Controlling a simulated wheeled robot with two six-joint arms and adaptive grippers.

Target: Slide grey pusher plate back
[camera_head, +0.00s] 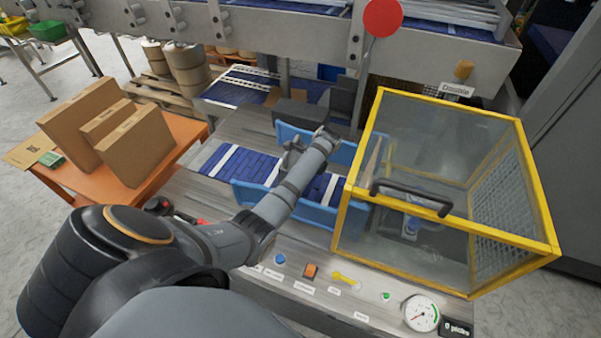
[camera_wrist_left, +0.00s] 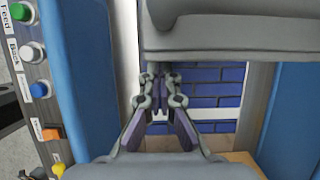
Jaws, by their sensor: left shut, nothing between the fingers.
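My left arm reaches over the belt lane, and its gripper (camera_wrist_left: 159,80) is shut and empty between the blue side walls. In the head view the forearm hides much of it. A large grey rounded body (camera_wrist_left: 225,30) fills the top of the left wrist view, just beyond the fingertips. I cannot tell whether it is the pusher plate or part of my arm, or whether the fingers touch it. No pusher plate shows clearly in the head view. The blue belt (camera_head: 240,166) has white bars. My right gripper is out of view.
Blue walls flank the lane, the front one (camera_head: 250,196) near the button panel (camera_head: 300,290). A yellow-framed clear guard (camera_head: 445,115) stands to the right. Dark grey blocks (camera_head: 300,113) sit behind the lane. Cartons (camera_head: 138,148) stand on an orange table (camera_head: 175,178) at left.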

